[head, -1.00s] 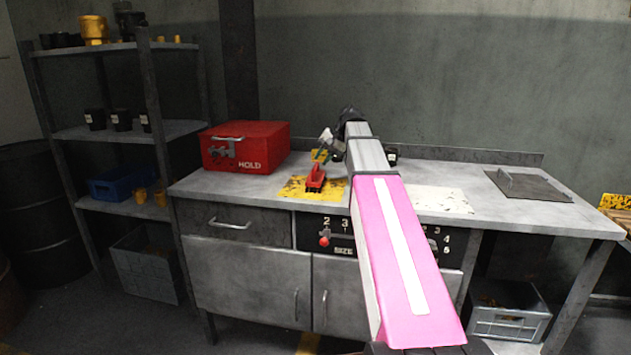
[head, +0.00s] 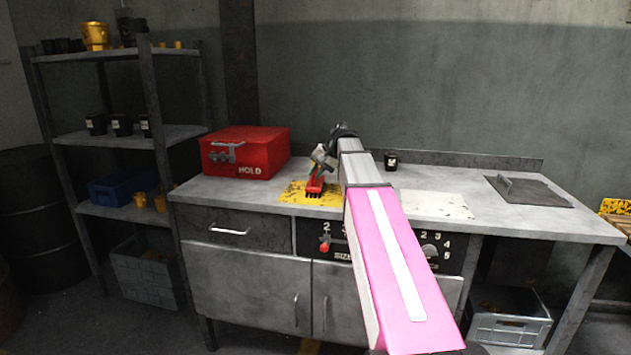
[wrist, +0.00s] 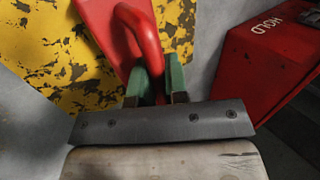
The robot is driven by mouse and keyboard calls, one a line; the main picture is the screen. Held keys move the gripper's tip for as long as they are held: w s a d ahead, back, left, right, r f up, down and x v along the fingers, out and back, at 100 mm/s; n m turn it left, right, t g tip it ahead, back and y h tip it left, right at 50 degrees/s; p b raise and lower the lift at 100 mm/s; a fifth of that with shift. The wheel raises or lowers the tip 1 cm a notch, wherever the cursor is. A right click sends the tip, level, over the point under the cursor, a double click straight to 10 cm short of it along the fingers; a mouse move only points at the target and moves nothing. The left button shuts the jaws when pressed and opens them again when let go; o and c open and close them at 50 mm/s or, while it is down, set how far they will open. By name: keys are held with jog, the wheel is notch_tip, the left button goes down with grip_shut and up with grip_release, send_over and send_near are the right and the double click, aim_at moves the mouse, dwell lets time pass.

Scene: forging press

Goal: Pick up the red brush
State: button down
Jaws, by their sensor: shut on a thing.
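The red brush (head: 315,186) is on the yellow worn patch (head: 291,192) of the workbench, bristles down. In the wrist view its red body and curved red handle (wrist: 141,38) show at the top centre. My gripper (head: 318,168) is at the brush from above. In the wrist view its green fingertips (wrist: 157,82) are on both sides of the handle, shut on it. The brush's bristles are hidden in the wrist view. I cannot tell whether the brush touches the bench or is just above it.
A red box marked HOLD (head: 246,152) stands left of the brush; it also shows in the wrist view (wrist: 262,62). A black cup (head: 391,160) stands behind my arm. A dark plate with a handle (head: 530,190) lies at the right.

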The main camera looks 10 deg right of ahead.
jog(key=shift+r, duration=0.1)
jog(key=shift+r, duration=0.6)
notch_tip(320, 180, up, 2)
jog(key=shift+r, duration=0.15)
jog(key=s+a+r, duration=0.5)
jog(key=s+r, duration=0.2)
jog(key=s, duration=0.3)
jog(key=shift+a+r, duration=0.15)
jog(key=shift+a, duration=0.15)
jog(key=shift+s, duration=0.1)
jog(key=c, duration=1.7)
grip_release()
grip_shut()
jog(key=shift+s, duration=0.1)
